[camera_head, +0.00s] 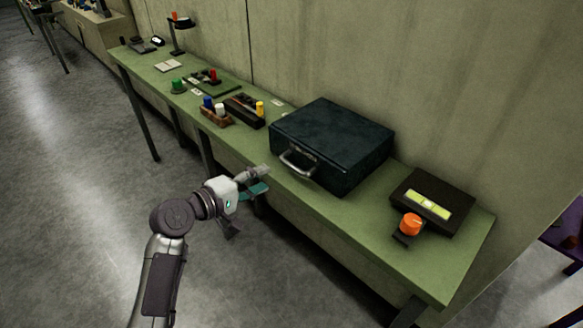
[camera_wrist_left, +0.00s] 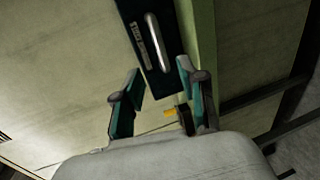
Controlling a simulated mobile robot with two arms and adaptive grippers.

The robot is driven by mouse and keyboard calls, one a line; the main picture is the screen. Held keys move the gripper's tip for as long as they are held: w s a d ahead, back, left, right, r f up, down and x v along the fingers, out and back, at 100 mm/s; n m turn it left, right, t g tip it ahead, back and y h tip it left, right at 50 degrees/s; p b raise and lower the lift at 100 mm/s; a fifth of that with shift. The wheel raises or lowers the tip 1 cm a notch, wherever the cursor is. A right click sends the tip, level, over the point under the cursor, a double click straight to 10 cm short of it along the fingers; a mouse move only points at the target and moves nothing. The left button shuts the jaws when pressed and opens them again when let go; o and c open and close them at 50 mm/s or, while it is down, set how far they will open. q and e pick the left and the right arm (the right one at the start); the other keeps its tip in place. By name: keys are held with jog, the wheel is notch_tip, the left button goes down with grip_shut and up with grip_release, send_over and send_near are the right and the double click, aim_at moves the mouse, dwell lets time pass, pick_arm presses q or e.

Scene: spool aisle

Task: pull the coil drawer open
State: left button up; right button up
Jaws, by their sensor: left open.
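The coil drawer is a dark teal box-like unit (camera_head: 335,135) on the green bench, with a silver bar handle (camera_head: 297,163) on its front. The drawer front looks shut. My left gripper (camera_head: 246,205) is open and empty, in front of the bench edge, to the left of and below the handle, apart from it. In the left wrist view the silver handle (camera_wrist_left: 155,38) and a pale label (camera_wrist_left: 138,40) show on the dark front, beyond the open fingers (camera_wrist_left: 160,72). My right gripper does not show.
The green bench (camera_head: 373,232) runs along a concrete wall. The floor in front is clear.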

aim_at(292, 166)
pick_arm(q)
jog(key=x, duration=1.1)
grip_shut()
